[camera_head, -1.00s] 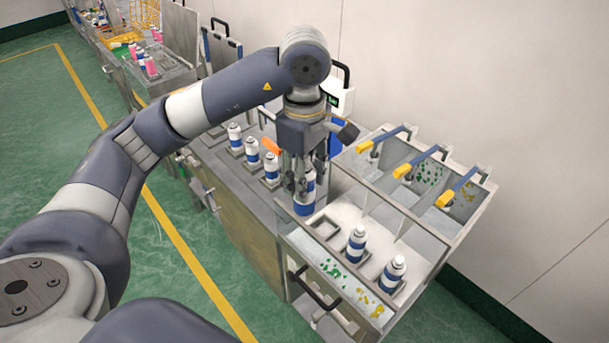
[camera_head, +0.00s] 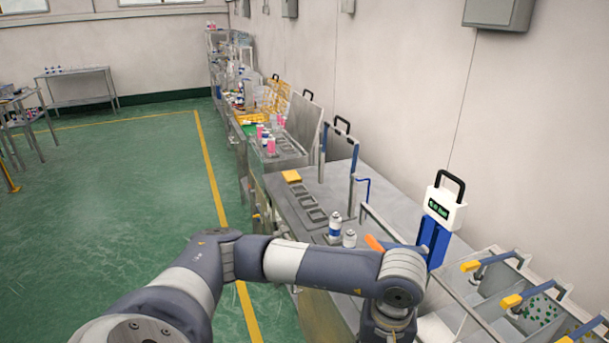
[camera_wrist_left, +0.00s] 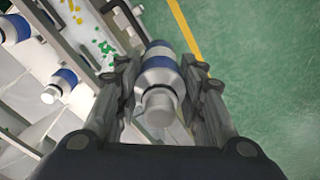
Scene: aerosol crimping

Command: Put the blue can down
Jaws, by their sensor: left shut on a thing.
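In the left wrist view my left gripper (camera_wrist_left: 160,92) is shut on a can with a white top and a blue band (camera_wrist_left: 160,75). Green floor shows behind the can and the edge of the metal station lies to its left, so the can appears near that edge. I cannot tell whether its base touches anything. In the head view my left arm reaches to the bottom right, and the gripper and held can are below the picture edge. My right gripper is in neither view.
Two blue-banded cans stand on the station, one white-capped can (camera_wrist_left: 60,82) and another (camera_wrist_left: 15,28). A blue-and-white display device (camera_head: 440,215) and yellow-tipped levers (camera_head: 511,300) stand at right.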

